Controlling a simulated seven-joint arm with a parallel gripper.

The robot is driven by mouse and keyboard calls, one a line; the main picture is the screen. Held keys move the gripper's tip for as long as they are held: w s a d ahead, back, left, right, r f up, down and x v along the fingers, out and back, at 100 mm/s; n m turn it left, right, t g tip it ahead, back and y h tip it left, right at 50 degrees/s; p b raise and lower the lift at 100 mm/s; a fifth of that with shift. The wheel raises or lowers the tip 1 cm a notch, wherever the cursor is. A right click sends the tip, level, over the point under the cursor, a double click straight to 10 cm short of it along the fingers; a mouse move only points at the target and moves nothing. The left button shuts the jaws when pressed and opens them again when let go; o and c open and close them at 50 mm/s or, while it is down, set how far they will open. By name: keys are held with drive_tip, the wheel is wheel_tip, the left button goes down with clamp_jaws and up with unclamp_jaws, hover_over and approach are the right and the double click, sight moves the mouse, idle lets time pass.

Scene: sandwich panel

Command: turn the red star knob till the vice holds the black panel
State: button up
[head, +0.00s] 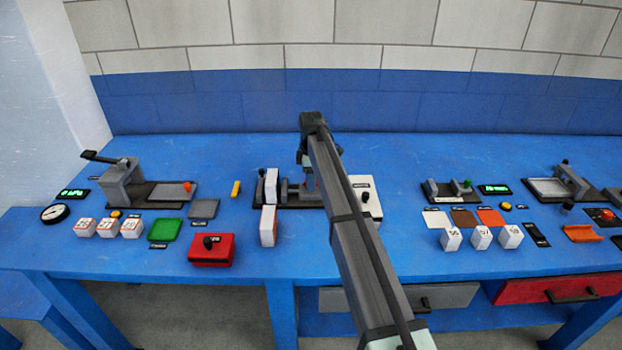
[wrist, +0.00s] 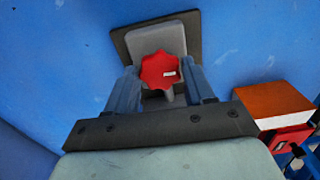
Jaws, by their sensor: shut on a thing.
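The red star knob (wrist: 160,71) shows in the wrist view, in front of a grey block on a dark base plate. My gripper (wrist: 163,84) has one finger on each side of the knob and is shut on it. In the head view my gripper (head: 308,172) is at the right end of the vice (head: 292,190), and my arm hides most of the knob. An upright pale piece (head: 271,186) stands at the vice's left end. I cannot make out the black panel clearly, nor whether the jaws touch it.
A white and orange block (head: 268,228) stands in front of the vice, and a red box (head: 212,250) is at its front left. A white box with a black knob (head: 366,198) is close to my arm's right. Other fixtures line both sides.

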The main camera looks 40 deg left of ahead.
drive_tip(key=m, duration=1.2)
drive_tip(key=shift+m, duration=0.4)
drive_tip(key=m, duration=1.3)
idle(0.3)
drive_tip(key=o, duration=1)
drive_tip(key=shift+o, duration=0.2)
drive_tip(key=shift+r, duration=0.1)
